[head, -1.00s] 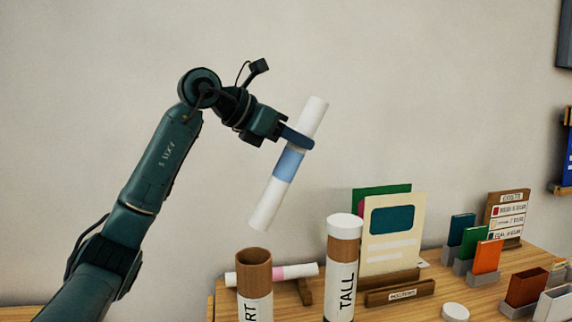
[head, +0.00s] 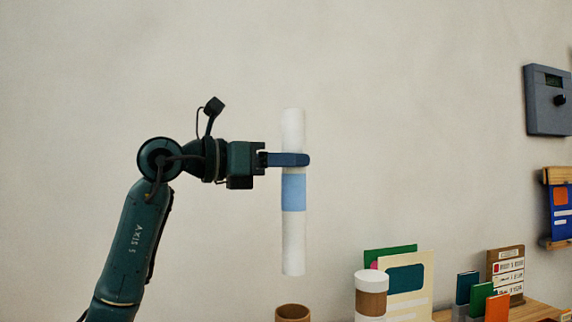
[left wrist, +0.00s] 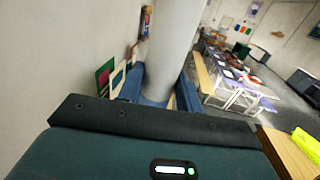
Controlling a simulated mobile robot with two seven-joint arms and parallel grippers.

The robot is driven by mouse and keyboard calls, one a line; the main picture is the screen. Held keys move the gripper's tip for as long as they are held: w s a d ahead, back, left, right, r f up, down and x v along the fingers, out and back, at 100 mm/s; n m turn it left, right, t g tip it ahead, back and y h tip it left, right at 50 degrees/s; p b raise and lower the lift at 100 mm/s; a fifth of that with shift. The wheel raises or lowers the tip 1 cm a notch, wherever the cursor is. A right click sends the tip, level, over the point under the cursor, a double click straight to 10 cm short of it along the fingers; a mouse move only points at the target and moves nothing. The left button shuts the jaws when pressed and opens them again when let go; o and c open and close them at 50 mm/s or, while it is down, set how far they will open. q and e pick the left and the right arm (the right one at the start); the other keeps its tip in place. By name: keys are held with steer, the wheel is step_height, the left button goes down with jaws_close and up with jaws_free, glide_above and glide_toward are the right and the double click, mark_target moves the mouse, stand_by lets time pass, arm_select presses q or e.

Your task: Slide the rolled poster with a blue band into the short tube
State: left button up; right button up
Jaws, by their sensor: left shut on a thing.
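The rolled poster (head: 293,240) is white with a blue band (head: 293,193) around its middle. My left gripper (head: 300,160) is shut on it just above the band and holds it upright in the air. The poster also shows close up in the left wrist view (left wrist: 172,45). Its lower end is above the open brown mouth of the short tube (head: 292,312) in the head view, with a gap between them. Most of the short tube is below the picture's edge. My right gripper is not in view.
The tall tube with a white cap (head: 371,285) stands right of the short tube. Behind it are a cream poster card (head: 412,270) and a green one (head: 390,252). Small booklets (head: 480,296) and a price sign (head: 506,275) stand farther right. The air around the poster is clear.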

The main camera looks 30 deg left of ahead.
arm_select(q)
step_height(320, 180, down, 4)
steer(key=b, duration=0.3)
steer(key=shift+f+b, duration=0.95)
steer(key=shift+b, duration=0.1)
steer(key=b, duration=0.5)
glide_above(283, 265)
steer(key=f, duration=0.5)
steer(key=shift+w+f, duration=0.2)
step_height(283, 265, down, 4)
steer(key=b, duration=0.2)
steer(key=shift+b, duration=0.4)
step_height(283, 265, down, 2)
steer(key=shift+b, duration=0.85)
steer(key=shift+f+b, duration=0.8)
steer(key=shift+f, duration=0.15)
steer(key=shift+f+b, duration=1.75)
steer(key=shift+f, duration=0.35)
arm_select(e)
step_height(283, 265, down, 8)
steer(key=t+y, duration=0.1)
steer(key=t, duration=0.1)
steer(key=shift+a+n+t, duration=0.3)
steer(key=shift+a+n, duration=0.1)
